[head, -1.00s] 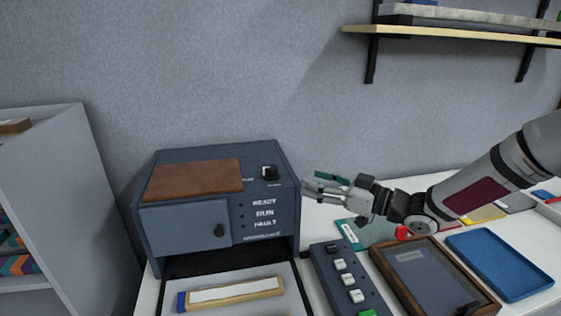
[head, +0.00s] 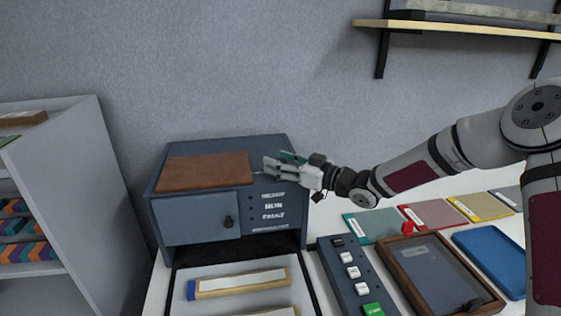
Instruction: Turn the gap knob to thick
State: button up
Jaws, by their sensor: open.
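A dark blue-grey machine (head: 163,241) stands on the table at the left centre, with a brown panel (head: 205,171) on top and READY, RUN and FAULT labels on its front. In the earlier head view a black knob shows near its top right corner. Now my gripper (head: 272,166) is in front of that spot and hides the knob. The gripper is open, its fingers pointing left at the machine's upper right. I cannot tell whether the fingers are around the knob or touch it. The knob's setting is not readable.
A door with a black handle (head: 229,222) is on the machine's front. A tray below holds a wooden-edged block (head: 240,284). To the right are a button box (head: 360,290), a framed panel (head: 388,258), a blue tray (head: 490,258) and coloured cards. A shelf (head: 450,27) hangs above right.

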jog(key=shift+c, duration=0.2)
jog(key=c, duration=1.2)
jog(key=shift+o, duration=0.2)
jog(key=shift+w+f+g+b, duration=0.1)
jog(key=shift+f+g+b, duration=0.15)
jog(key=shift+b, duration=0.35)
jog(key=n+g+y+b, duration=0.1)
jog(key=n+g+b, duration=0.1)
jog(key=b, duration=0.1)
jog(key=shift+w+f, duration=0.15)
jog(key=n+g+b, duration=0.2)
jog(key=g+b, duration=0.2)
jog(key=n+g+y+b, duration=0.1)
jog(key=n+g+b, duration=0.2)
jog(key=g+b, duration=0.2)
jog(key=shift+f, duration=0.1)
jog(key=n+g+h+b, duration=0.1)
jog(key=n+g+b, duration=0.1)
jog(key=g, duration=0.1)
jog(key=n+g+h+b, duration=0.1)
jog(key=n+g+b, duration=0.1)
jog(key=g+b, duration=0.1)
jog(key=shift+n, duration=0.4)
jog(key=shift+r+n+g+h+b, duration=0.2)
jog(key=shift+n+g+h+b, duration=1.25)
jog(key=shift+g, duration=0.5)
jog(key=shift+s+g+h, duration=0.25)
jog(key=shift+g+h, duration=0.05)
jog(key=shift+h, duration=0.05)
